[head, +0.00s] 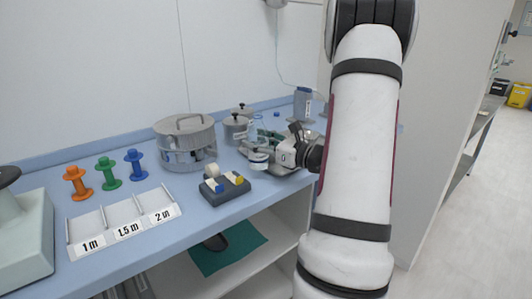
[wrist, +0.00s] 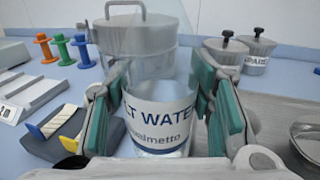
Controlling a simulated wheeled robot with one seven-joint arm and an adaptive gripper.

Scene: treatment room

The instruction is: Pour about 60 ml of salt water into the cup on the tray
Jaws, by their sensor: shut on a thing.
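My gripper (wrist: 160,115) is shut on a clear bottle (wrist: 158,138) with a white label reading "LT WATER" and "Palmetto". The teal finger pads lie on its left and right sides. The bottle is upright, with its clear top narrowing upward. In the head view the bottle (head: 258,157) is at the front left of my gripper (head: 268,146); I cannot tell whether it touches the surface below. A metal tray (wrist: 268,112) lies to the right in the wrist view. A shiny metal bowl (wrist: 309,138) is cut off at the right edge. I cannot make out a cup for certain.
A large lidded metal drum (head: 186,142) stands behind left, with two smaller lidded jars (wrist: 225,52) beside it. A sorting rack (head: 124,228) and coloured spools (head: 108,172) are farther left.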

